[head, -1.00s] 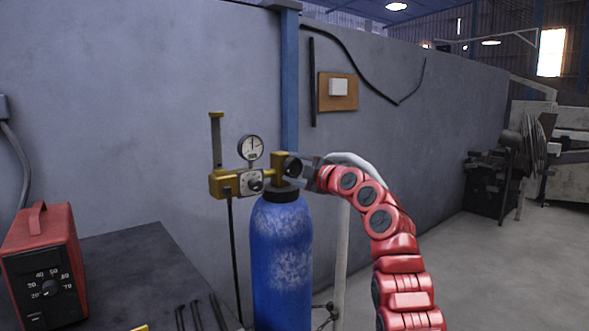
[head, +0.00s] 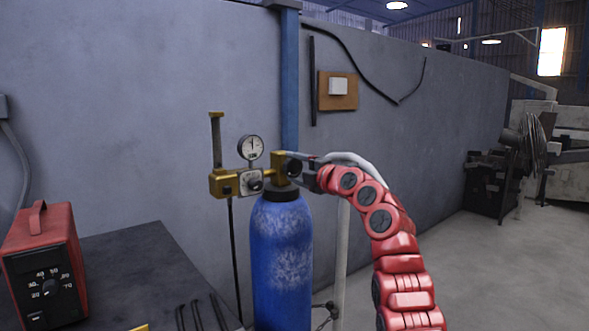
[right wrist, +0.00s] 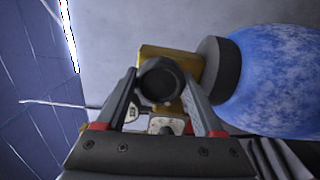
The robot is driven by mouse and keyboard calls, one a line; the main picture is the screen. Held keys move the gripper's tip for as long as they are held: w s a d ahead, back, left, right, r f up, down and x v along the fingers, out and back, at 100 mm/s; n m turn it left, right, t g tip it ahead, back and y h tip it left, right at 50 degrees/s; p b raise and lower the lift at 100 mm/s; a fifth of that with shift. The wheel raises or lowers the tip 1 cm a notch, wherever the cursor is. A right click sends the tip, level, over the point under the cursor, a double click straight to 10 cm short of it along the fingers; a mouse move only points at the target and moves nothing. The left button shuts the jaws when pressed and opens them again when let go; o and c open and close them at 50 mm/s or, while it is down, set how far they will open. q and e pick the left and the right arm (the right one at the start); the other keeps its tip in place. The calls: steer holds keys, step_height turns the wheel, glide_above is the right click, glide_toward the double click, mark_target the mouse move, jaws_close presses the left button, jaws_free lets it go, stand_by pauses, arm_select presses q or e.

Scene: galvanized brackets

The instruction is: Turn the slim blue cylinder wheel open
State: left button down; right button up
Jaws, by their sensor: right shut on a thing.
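The slim blue cylinder (head: 281,250) stands upright beside the dark table, with a brass valve (head: 278,172) and a dark collar on top. Its small black wheel (head: 292,168) faces right, and in the right wrist view the wheel (right wrist: 161,80) sits between the two fingers. My right gripper (head: 303,164) comes in from the right and is shut on the wheel; its fingers show on both sides of it in the right wrist view (right wrist: 160,92). The brass regulator (head: 235,182) with a round gauge (head: 250,147) is left of the valve. My left gripper is not in view.
A red welding unit (head: 42,265) stands on the dark table (head: 125,262) at the left, with several dark rods near its front edge. A grey wall (head: 420,130) runs close behind the cylinder.

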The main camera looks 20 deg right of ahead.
steer(key=shift+f, duration=0.1)
steer(key=o, duration=1.4)
steer(key=shift+c, duration=0.2)
steer(key=shift+s, duration=0.1)
steer(key=shift+s+d, duration=0.15)
steer(key=shift+s, duration=0.1)
steer(key=b+v, duration=0.6)
steer(key=v, duration=1)
steer(key=shift+s, duration=0.35)
steer(key=shift+w+d, duration=0.1)
